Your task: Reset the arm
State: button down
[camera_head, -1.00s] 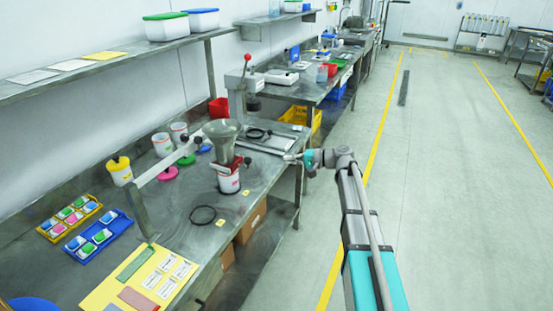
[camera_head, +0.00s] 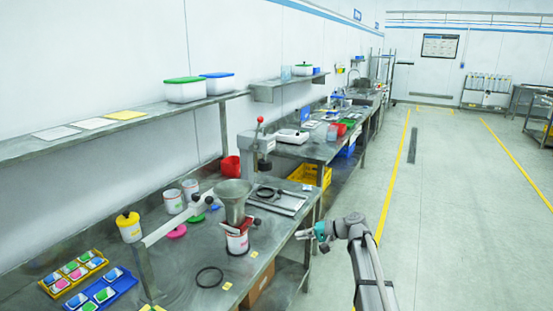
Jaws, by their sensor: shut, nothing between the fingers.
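My gripper (camera_head: 303,234) is at the end of my arm (camera_head: 362,255), right of the workbench's front edge. It is shut and empty, pointing left toward the bench. The arm reaches up from the bottom right over the floor. The nearest bench items are a metal funnel (camera_head: 233,195) on a red holder over a white container (camera_head: 237,242), left of the gripper and apart from it.
A shelf (camera_head: 100,129) hangs above with lidded tubs. A lever press (camera_head: 257,148) stands farther back. The grey floor (camera_head: 455,220) at right is clear.

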jog(key=s+d+f+n+g+h+p, duration=0.1)
jog(key=s+h, duration=0.3)
jog(key=s, duration=0.4)
jog(key=s+d+f+n+g+h+p, duration=0.1)
jog(key=s+d+f+h, duration=0.3)
jog(key=s, duration=0.4)
jog(key=s+d+f+g+h+p, duration=0.1)
jog(key=s+d+f+h, duration=0.1)
jog(key=s+h, duration=0.3)
jog(key=shift+s+d+f+n+g+p, duration=0.25)
jog(key=shift+s+f+n, duration=0.2)
jog(key=shift+s, duration=1.4)
jog(key=shift+a, duration=0.1)
